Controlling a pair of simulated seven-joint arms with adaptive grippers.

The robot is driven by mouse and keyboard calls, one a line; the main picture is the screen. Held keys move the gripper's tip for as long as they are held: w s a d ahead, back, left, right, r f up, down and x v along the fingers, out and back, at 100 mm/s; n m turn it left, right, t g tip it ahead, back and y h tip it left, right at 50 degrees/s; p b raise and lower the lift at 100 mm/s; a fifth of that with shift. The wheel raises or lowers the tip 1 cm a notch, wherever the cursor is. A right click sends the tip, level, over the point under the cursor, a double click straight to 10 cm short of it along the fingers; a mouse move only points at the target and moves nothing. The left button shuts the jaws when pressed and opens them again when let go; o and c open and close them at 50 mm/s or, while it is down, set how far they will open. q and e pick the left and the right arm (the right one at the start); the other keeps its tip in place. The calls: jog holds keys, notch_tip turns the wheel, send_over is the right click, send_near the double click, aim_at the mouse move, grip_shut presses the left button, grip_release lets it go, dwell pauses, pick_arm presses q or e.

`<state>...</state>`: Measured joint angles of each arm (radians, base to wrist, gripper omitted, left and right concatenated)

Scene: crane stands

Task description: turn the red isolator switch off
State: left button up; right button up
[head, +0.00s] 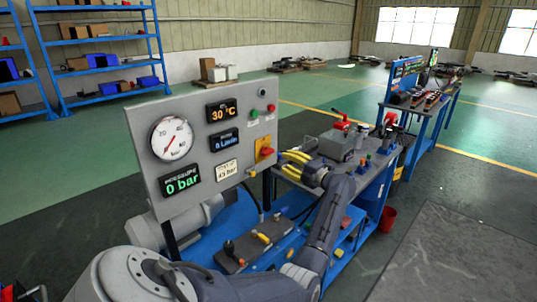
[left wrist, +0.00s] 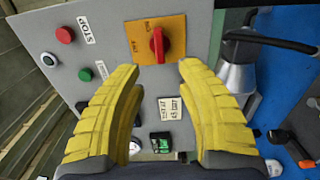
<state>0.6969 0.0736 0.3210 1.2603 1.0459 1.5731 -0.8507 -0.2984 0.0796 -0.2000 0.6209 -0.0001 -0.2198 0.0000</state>
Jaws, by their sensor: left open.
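The red isolator switch (head: 266,152) is a red knob on a yellow-orange plate (head: 264,143) at the right edge of the grey control panel (head: 144,124). In the left wrist view the knob (left wrist: 158,45) points up and down the picture on its orange plate (left wrist: 141,36); its small lettering is hard to read. My left gripper (head: 282,162), with yellow ribbed fingers, is open and empty just right of the switch. In the left wrist view its fingertips (left wrist: 159,68) are spread on either side, just below the knob, without visible contact. My right gripper is not in view.
The panel also carries a round gauge (head: 172,138), a "0 bar" display (head: 182,180), a "30 °C" display (head: 222,111) and a red stop button (left wrist: 65,34). A cluttered blue workbench (head: 372,185) stands behind my left gripper. A red bucket (head: 387,219) is on the floor.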

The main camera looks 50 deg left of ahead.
aim_at(270, 154)
pick_arm(q)
jog(key=a, duration=1)
jog(key=shift+s+a, duration=0.2)
jog(key=shift+s, duration=0.2)
grip_shut()
